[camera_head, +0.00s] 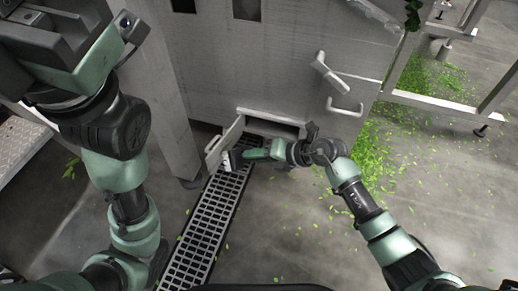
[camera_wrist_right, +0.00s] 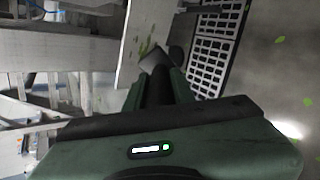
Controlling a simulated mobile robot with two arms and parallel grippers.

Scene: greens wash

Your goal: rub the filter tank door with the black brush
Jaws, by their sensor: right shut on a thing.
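The filter tank door (camera_head: 223,146) is a small pale panel that stands swung out from a low opening in the steel tank. In the right wrist view the door (camera_wrist_right: 132,45) has green leaf bits on its face. My right gripper (camera_head: 249,155) is shut on the black brush (camera_head: 228,161), whose pale bristles are beside the door's face. I cannot tell whether the bristles touch it. In the wrist view the dark brush handle (camera_wrist_right: 158,85) lies between the fingers. My left gripper (camera_head: 55,40) is partly in view at the upper left, its jaws unclear.
The tank (camera_head: 240,75) has a handle (camera_head: 345,108) right of the opening. A floor drain grate (camera_head: 205,225) runs below the door. Green leaves (camera_head: 375,150) litter the floor at the right. A steel leg (camera_head: 170,110) stands left of the door.

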